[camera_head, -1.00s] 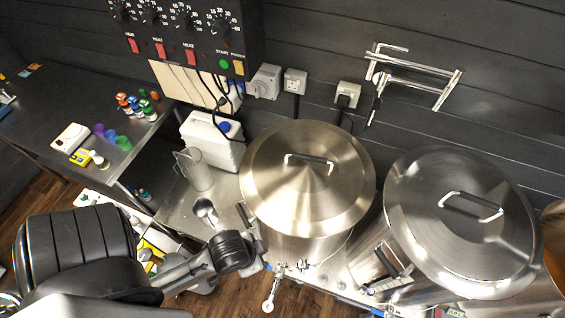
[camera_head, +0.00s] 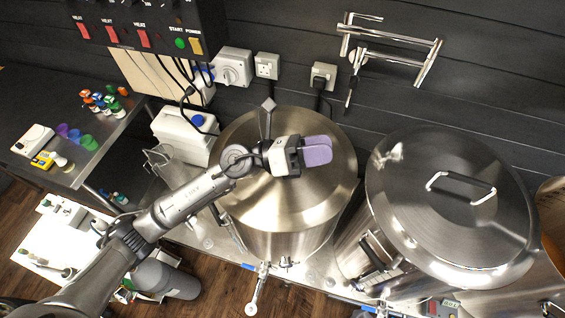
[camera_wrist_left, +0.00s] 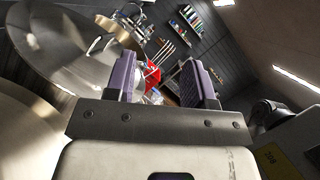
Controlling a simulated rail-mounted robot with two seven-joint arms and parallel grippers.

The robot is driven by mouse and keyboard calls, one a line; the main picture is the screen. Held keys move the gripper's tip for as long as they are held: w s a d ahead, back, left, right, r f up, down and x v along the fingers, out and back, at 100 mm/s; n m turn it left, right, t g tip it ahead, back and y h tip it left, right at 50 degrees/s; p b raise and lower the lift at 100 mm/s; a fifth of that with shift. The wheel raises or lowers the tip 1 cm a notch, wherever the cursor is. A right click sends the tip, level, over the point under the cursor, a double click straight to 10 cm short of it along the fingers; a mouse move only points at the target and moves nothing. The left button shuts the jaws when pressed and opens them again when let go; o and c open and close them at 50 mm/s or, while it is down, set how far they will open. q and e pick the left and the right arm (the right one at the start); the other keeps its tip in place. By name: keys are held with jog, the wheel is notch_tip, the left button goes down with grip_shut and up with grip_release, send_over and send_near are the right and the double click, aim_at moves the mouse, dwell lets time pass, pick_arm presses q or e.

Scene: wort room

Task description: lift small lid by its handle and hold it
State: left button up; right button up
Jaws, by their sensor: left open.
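The lid on the left kettle (camera_head: 330,190) is a round, brushed-metal disc, smaller in the picture than the lid of the right kettle. It lies flat on its kettle. My left gripper (camera_head: 315,152), with purple finger pads, is above this lid and covers its handle from the head view. The pads lie nearly in line there, so their height over the lid is hard to judge. In the left wrist view the two fingers (camera_wrist_left: 162,82) stand apart with no handle seen between them. My right gripper is in neither view.
The right kettle's larger lid (camera_head: 450,215) has a bar handle (camera_head: 461,186). A metal wall bracket (camera_head: 390,55) and sockets (camera_head: 266,66) are behind. A control box (camera_head: 150,30) hangs at the upper left.

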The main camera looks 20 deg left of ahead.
pick_arm(q)
jog(key=w+a+f+m+g+y+b, duration=0.2)
jog(key=w+a+f+m+y, duration=0.25)
jog(key=a+y, duration=0.35)
jog(key=w+a+f+m+g+y+b, duration=0.25)
jog(key=w+a+m+y, duration=0.2)
jog(key=a+y, duration=0.4)
pick_arm(e)
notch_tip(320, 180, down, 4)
jog(key=p, duration=0.1)
pick_arm(q)
jog(key=shift+m+h, duration=0.3)
jog(key=shift+h, duration=0.05)
jog(key=p+x, duration=0.2)
jog(key=x, duration=0.6)
jog(key=shift+s+a+f, duration=0.1)
jog(key=shift+s+f, duration=0.05)
jog(key=shift+s, duration=0.05)
jog(key=shift+f, duration=0.15)
jog(key=p+x, duration=0.2)
jog(key=x, duration=0.1)
jog(key=shift+s+d+f, duration=0.1)
jog(key=shift+d, duration=0.2)
jog(key=shift+x, duration=0.8)
jog(key=shift+a, duration=0.15)
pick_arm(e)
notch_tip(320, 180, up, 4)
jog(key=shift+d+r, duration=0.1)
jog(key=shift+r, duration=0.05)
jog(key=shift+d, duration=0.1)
